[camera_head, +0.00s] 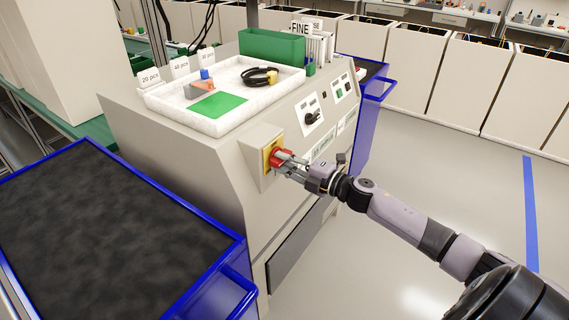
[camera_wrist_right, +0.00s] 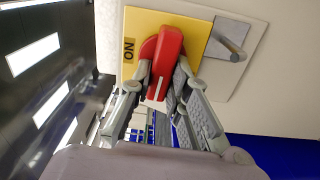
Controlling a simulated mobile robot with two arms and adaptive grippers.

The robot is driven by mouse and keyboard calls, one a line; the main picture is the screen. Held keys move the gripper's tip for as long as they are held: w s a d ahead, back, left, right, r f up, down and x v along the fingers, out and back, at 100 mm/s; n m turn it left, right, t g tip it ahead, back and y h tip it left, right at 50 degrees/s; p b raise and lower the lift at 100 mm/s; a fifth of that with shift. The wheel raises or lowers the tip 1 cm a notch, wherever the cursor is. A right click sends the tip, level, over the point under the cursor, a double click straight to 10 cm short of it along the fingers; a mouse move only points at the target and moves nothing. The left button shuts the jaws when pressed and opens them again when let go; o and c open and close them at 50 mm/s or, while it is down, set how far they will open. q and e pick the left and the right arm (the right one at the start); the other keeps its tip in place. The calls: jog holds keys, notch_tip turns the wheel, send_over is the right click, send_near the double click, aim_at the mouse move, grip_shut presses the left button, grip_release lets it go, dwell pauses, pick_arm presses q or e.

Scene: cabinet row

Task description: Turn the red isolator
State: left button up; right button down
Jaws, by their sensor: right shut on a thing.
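The red isolator (camera_head: 279,156) is a red rotary handle on a yellow plate (camera_head: 267,154) on the front of a light grey cabinet. In the right wrist view the red handle (camera_wrist_right: 164,56) stands over the yellow plate (camera_wrist_right: 140,22), with the label ON at the plate's left edge. My right gripper (camera_head: 288,161) reaches it from the right, and its fingers (camera_wrist_right: 160,88) close on both sides of the handle. The handle looks slightly tilted in that view. Part of the handle is hidden by the fingers. My left gripper does not show.
A white tray (camera_head: 161,109) with a green pad, small blocks and a black cable sits on the cabinet. A black knob (camera_head: 311,118) is on the panel. A blue-edged cart (camera_head: 110,240) stands at the left. Floor is free at the right.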

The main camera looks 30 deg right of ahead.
jog(key=shift+f+n, duration=0.1)
jog(key=shift+n, duration=0.4)
jog(key=c, duration=1.5)
grip_release()
jog(key=shift+s, duration=0.1)
jog(key=v, duration=1.2)
